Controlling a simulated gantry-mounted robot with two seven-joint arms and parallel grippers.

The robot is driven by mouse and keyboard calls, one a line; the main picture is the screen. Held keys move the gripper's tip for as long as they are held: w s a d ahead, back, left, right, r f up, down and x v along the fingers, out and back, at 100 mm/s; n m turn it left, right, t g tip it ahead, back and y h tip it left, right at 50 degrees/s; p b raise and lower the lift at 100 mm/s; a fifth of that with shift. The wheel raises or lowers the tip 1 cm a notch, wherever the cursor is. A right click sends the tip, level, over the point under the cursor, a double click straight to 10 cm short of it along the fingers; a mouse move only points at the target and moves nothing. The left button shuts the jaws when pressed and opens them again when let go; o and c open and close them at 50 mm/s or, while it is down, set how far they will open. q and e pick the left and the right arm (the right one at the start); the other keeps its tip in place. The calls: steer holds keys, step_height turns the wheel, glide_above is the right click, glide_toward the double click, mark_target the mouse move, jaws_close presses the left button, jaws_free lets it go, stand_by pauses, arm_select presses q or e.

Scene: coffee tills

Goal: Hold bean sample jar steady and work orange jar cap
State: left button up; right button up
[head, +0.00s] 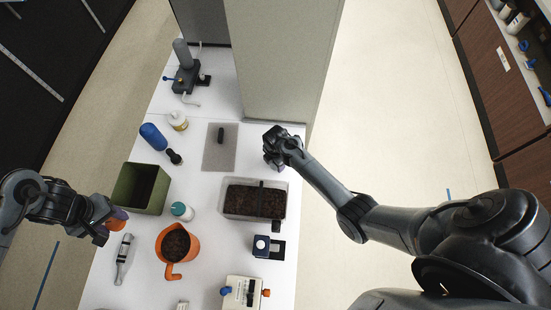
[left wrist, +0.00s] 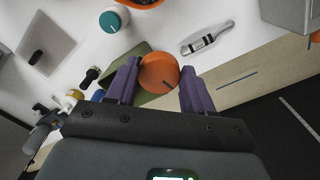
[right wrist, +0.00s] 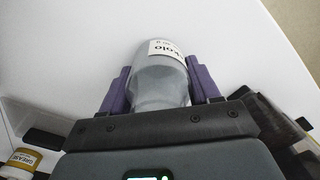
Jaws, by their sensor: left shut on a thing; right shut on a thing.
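In the left wrist view an orange round cap (left wrist: 157,72) with a dark line on it sits between the two purple fingers of my left gripper (left wrist: 162,88). In the head view this gripper (head: 112,220) is over the table's left edge, and the orange shows there partly hidden. Whether a jar is under the cap I cannot tell. In the right wrist view my right gripper (right wrist: 160,88) is shut on a grey, translucent jar (right wrist: 160,88) with a white label. In the head view my right gripper (head: 275,150) is at the table's right edge, well apart from the cap.
A green bin (head: 122,192) stands near my left gripper. An orange jug (head: 164,247) of dark beans, a teal-capped bottle (head: 182,210) and a silver tool (head: 124,255) stand or lie nearby. A bean-filled tray (head: 284,203) is in front of my right gripper. A tall cabinet (head: 280,60) rises behind.

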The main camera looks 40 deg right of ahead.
steer(key=o, duration=1.5)
